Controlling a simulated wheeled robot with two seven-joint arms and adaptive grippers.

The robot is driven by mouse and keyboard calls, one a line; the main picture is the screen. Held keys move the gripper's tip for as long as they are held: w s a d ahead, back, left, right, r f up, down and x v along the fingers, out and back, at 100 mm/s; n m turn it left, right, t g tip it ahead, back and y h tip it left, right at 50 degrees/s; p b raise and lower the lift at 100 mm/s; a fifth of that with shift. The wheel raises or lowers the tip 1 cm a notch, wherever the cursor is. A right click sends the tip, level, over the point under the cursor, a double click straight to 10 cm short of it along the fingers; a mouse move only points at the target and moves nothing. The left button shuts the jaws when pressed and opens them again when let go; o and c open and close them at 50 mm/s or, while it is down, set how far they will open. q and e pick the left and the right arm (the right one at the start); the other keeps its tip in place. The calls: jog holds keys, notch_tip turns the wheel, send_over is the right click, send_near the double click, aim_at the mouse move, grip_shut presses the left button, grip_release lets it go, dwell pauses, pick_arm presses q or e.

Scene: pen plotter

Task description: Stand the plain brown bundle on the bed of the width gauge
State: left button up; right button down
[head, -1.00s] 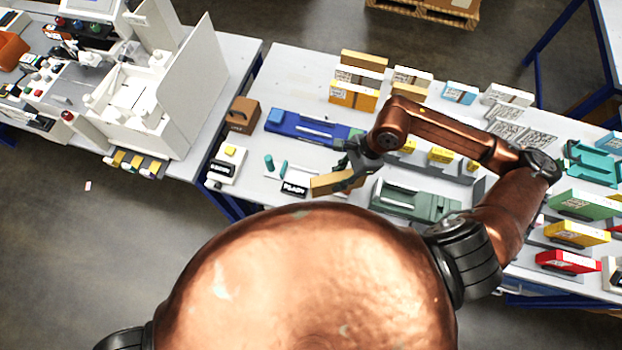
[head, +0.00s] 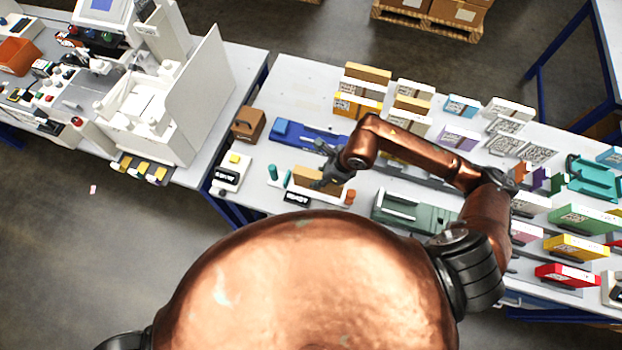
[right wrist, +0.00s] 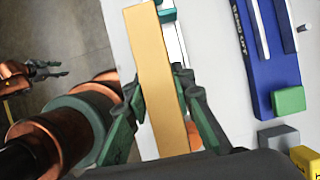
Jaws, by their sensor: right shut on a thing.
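The plain brown bundle (head: 309,177) is a flat, long tan block standing on its narrow edge. My right gripper (head: 327,174) is shut on it, with one finger on each broad face, as the right wrist view (right wrist: 157,92) shows. The bundle is at the width gauge, which has teal posts (head: 272,172), a dark display (head: 297,198) and an orange-red end (head: 348,196). The bundle hides most of the bed; I cannot tell whether it touches it. My left gripper (right wrist: 58,70) is far off at the left of the right wrist view, fingers apart and empty.
A blue fixture (head: 290,132) lies behind the gauge and a green one (head: 415,216) to its right. A brown box (head: 248,124) and a white box with a yellow button (head: 232,170) stand left. Several labelled packs stand at the back and right.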

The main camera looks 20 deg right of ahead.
jog(key=shift+w+a+f+p, duration=0.2)
jog(key=shift+w+f, duration=0.4)
jog(key=shift+f, duration=0.75)
jog(key=shift+w+a+f+p, duration=0.15)
jog(key=shift+w+f, duration=0.4)
jog(key=shift+f, duration=0.8)
jog(key=shift+w+a+f+p, duration=0.1)
jog(key=shift+w+a+f, duration=0.15)
jog(key=shift+w+f, duration=0.75)
jog(key=shift+s+f, duration=0.4)
jog(key=shift+f, duration=0.05)
jog(key=c, duration=1.7)
grip_release()
jog(key=shift+o, duration=0.2)
jog(key=shift+r, duration=0.15)
jog(key=b+v, duration=0.1)
jog(key=v, duration=1.1)
